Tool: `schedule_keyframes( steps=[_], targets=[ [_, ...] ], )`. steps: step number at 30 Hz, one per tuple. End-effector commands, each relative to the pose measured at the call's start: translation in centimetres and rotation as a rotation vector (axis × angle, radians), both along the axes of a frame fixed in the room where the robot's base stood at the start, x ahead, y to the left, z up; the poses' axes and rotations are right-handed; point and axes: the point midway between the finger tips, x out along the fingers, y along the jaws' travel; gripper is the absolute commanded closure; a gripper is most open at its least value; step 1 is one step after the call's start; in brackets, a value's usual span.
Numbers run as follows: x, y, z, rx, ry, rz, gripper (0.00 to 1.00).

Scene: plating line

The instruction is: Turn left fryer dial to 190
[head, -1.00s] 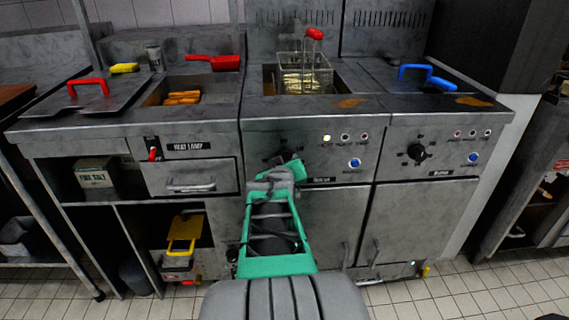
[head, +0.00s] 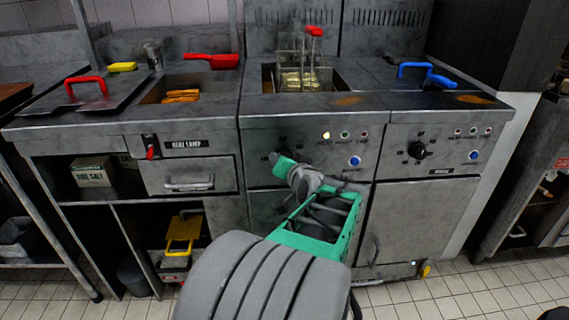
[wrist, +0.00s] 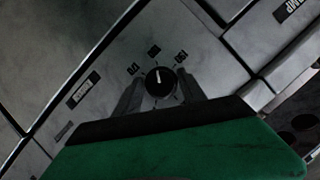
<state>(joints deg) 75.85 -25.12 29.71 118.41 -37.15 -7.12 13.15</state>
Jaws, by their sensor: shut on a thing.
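The left fryer dial (head: 284,153) is a black knob on the left fryer's front panel, mostly hidden behind my gripper (head: 281,163) in the head view. In the wrist view the dial (wrist: 161,84) shows clearly, with a white pointer line aimed up at about the middle of the three labels around it.
The right fryer dial (head: 417,151) is on the panel to the right. A blue button (head: 355,161) and small lamps (head: 345,135) sit right of the left dial. A fry basket (head: 303,75) stands in the left fryer. A drawer handle (head: 190,183) protrudes at left.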

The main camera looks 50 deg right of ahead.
Motion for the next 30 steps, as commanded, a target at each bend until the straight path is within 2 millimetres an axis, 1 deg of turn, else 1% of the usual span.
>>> schedule_keyframes(
  steps=[18, 24, 30],
  targets=[
    [-0.10, -0.15, 0.00, 0.377, -0.429, -0.002, 0.93],
    [-0.07, -0.12, -0.05, 0.469, -0.535, 0.000, 0.93],
    [-0.06, -0.12, -0.05, 0.527, -0.601, 0.000, 0.93]
  ],
)
